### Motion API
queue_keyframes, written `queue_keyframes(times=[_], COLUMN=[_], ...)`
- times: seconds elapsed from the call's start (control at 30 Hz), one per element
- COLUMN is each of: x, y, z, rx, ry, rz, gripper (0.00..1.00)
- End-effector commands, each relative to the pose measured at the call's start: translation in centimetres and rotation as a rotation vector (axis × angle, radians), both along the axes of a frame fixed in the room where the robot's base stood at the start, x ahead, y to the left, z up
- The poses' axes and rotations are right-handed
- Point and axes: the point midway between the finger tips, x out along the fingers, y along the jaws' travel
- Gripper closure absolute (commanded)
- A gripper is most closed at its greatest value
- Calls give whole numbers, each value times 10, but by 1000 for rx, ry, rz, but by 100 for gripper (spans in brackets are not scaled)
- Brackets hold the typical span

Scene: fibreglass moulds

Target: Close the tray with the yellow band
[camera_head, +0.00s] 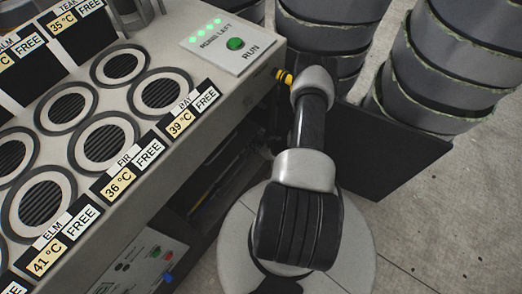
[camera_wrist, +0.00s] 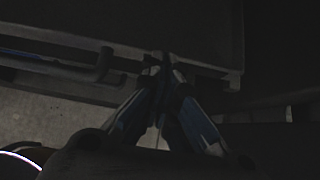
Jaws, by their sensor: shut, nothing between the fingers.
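In the wrist view my gripper (camera_wrist: 163,68) is shut and empty, its two fingers meeting at the tips. The tips are close to the edge of a dark flat panel (camera_wrist: 120,22); I cannot tell whether they touch it. A dark bar (camera_wrist: 60,65) with a bluish strip crosses the left side, ending near the fingers. I cannot make out a yellow band on a tray in either view; the wrist view is very dark. In the head view my arm hides the gripper. A small yellow piece shows beside my arm, and I cannot tell what it belongs to.
The bench (camera_head: 190,100) with round ports and temperature labels fills the left. A green RUN button (camera_head: 235,44) is on its top panel. A dark opening (camera_head: 215,180) lies beneath. A dark panel (camera_head: 385,150) stands right of my arm, before stacked round moulds (camera_head: 450,60). Front-right floor is clear.

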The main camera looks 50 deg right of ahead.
Motion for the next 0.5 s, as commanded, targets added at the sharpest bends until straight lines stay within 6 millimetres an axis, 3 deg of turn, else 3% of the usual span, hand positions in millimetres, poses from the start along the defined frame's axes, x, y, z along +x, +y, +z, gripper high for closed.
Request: queue_keyframes(times=[0.2, 0.5], x=[22, 30], y=[0, 0], z=[-1, 0], rx=[-1, -1], ry=[0, -1], rz=[1, -1], gripper=[100, 100])
